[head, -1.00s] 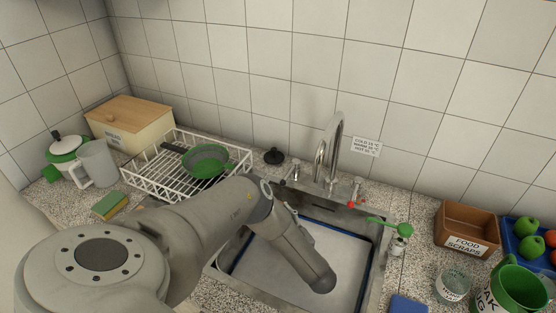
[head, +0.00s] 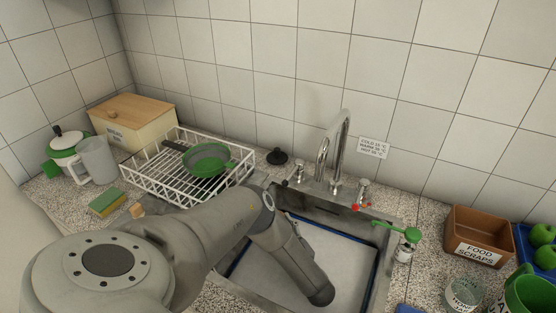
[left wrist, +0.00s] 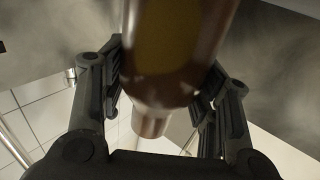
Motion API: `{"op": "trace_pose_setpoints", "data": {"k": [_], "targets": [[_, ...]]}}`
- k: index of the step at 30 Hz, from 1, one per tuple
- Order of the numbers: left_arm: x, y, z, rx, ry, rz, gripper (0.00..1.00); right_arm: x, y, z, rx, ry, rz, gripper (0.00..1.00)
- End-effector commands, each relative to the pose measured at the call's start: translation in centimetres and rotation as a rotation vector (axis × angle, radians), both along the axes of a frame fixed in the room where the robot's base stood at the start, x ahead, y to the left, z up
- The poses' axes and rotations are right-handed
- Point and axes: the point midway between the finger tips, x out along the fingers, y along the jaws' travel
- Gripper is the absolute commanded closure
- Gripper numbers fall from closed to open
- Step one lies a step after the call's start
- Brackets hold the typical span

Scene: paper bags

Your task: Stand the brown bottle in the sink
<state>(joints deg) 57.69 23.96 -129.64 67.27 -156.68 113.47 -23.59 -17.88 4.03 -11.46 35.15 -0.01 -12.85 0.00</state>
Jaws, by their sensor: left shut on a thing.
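My left gripper (left wrist: 165,88) is shut on the brown bottle (left wrist: 175,45), with one finger on each side of it. The bottle's yellowish label shows at the top of the left wrist view, and its narrower end points down in that picture. In the head view my left arm reaches over the sink (head: 345,262), and its wrist end is above the basin. The arm hides the fingers and the bottle there, so I cannot tell how far the bottle is from the sink floor. My right gripper is not in view.
The tap (head: 338,150) rises behind the sink. A white dish rack (head: 150,190) with a green pan (head: 207,160) stands left of it. A green-topped dispenser (head: 407,240) and a food scraps box (head: 478,237) are on the right. A sponge (head: 107,202) lies at left.

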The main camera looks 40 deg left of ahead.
Motion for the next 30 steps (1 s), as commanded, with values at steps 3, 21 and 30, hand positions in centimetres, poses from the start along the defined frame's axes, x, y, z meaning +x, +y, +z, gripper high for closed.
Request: {"op": "trace_pose_setpoints", "data": {"k": [3, 21, 30], "targets": [[0.0, 0.0, 0.0, 0.002, -0.001, 0.0, 0.74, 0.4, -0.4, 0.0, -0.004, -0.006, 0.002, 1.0], [0.0, 0.0, 0.6, 0.0, 0.001, 0.001, 0.22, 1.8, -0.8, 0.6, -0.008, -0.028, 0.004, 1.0], [-1.0, -3.5, 1.4, 0.0, 0.002, -0.006, 0.22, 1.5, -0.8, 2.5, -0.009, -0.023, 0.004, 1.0]]}}
